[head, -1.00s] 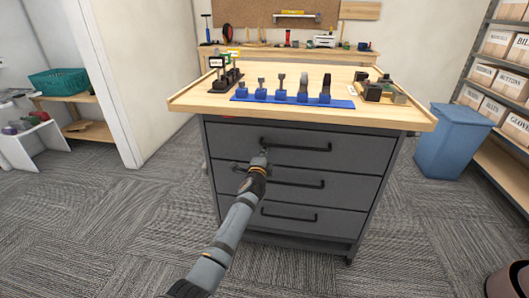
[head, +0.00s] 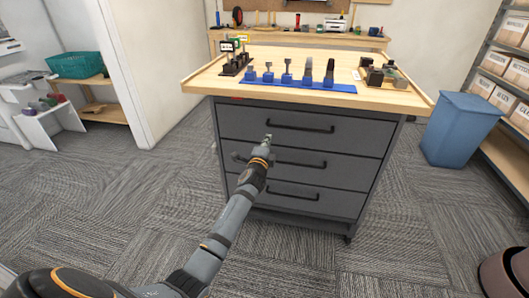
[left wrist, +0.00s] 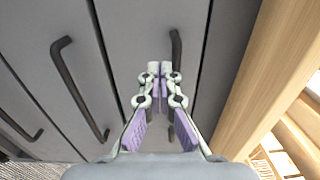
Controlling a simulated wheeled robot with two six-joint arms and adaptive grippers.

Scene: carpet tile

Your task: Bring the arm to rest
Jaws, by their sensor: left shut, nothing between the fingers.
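My left arm reaches in from the bottom of the head view, with its gripper (head: 268,138) in front of the grey drawer cabinet (head: 228,122). The left gripper is shut and empty. In the left wrist view its fingertips (left wrist: 160,70) meet in the middle, with the drawer fronts and dark bar handles (left wrist: 80,90) behind them. Whether the fingertips touch the cabinet is hard to tell; they overlap the drawer fronts in the picture. All the drawers look closed. My right gripper is not in view.
The cabinet's wooden top (head: 205,83) holds a blue tool rack (head: 300,86), a dark stand (head: 236,62) and dark blocks (head: 376,74). A blue bin (head: 460,128) stands at the right beside shelves of boxes. A teal basket (head: 76,65) is at the left. Carpet is clear around the cabinet.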

